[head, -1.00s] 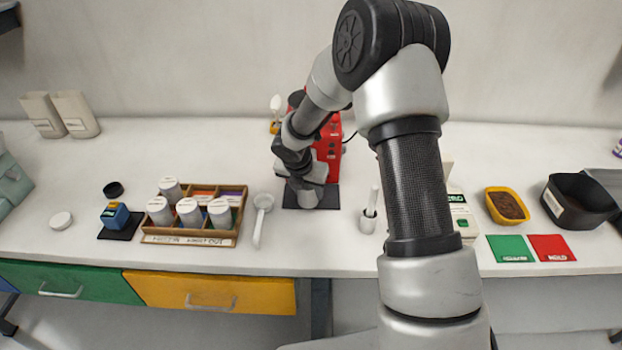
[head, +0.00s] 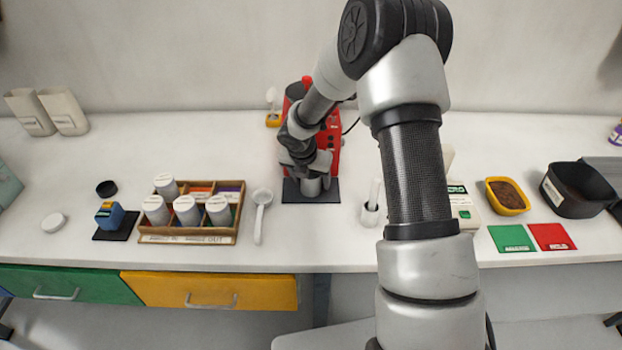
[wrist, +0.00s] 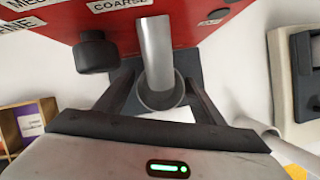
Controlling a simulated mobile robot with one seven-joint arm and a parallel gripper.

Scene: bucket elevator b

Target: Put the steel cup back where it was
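The steel cup (head: 311,187) is a small grey cylinder at the front of the red grinder (head: 333,150), over its dark mat (head: 325,196). In the wrist view the open rim of the cup (wrist: 161,98) sits just under the steel spout (wrist: 157,50) of the grinder. My gripper (wrist: 160,88) has one finger close on each side of the cup and appears shut on it. In the head view my gripper (head: 310,175) is partly hidden by my wrist. I cannot tell whether the cup touches the mat.
A white spoon (head: 261,212) and a wooden rack (head: 190,238) of white-lidded jars lie to the left. A mortar with pestle (head: 370,214) and a white scale (head: 463,208) stand to the right. A black knob (wrist: 97,55) sticks out left of the spout.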

